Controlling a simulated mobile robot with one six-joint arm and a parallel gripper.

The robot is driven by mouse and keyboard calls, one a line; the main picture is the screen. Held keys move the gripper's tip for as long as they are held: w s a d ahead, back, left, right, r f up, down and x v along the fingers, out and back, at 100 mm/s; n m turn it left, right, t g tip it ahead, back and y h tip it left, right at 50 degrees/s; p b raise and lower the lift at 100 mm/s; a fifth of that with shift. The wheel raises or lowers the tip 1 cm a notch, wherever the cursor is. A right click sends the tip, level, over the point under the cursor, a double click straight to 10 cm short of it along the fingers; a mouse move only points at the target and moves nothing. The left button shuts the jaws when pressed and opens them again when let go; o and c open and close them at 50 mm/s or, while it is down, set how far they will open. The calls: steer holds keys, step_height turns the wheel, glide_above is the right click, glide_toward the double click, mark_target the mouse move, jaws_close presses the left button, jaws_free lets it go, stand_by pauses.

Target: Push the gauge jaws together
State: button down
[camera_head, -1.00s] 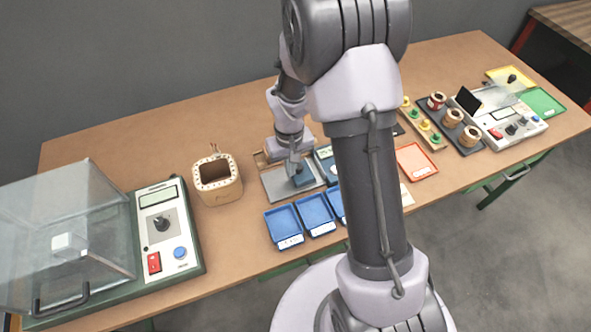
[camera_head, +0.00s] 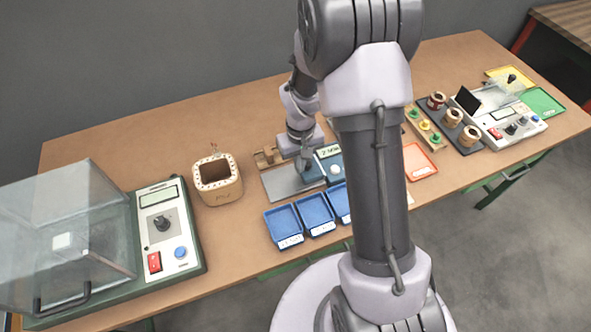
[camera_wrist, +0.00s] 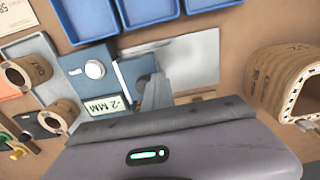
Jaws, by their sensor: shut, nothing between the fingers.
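The gauge has a blue body (camera_head: 335,172) with a display that appears to read about 2 MM; its round button and display also show in the wrist view (camera_wrist: 76,86). A smaller blue jaw block (camera_head: 312,175) stands on the grey metal plate (camera_head: 284,184), close beside the body; it shows in the wrist view (camera_wrist: 130,72) too. My gripper (camera_wrist: 155,92) is shut and empty, its fingertips down at the plate-side face of the jaw block. They look in contact, but the exact touch is hard to see. My arm hides part of the gauge in the head view.
Blue trays (camera_head: 284,226) stand in front of the gauge. A wooden coil frame (camera_head: 217,180) is left of the plate, and a tester with a clear cover (camera_head: 70,235) is further left. Several wound coils (camera_head: 453,118) and an orange tray (camera_head: 419,160) stand at right.

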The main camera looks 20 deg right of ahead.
steer(key=shift+a, duration=0.6)
step_height(320, 180, up, 7)
steer(key=p, duration=0.5)
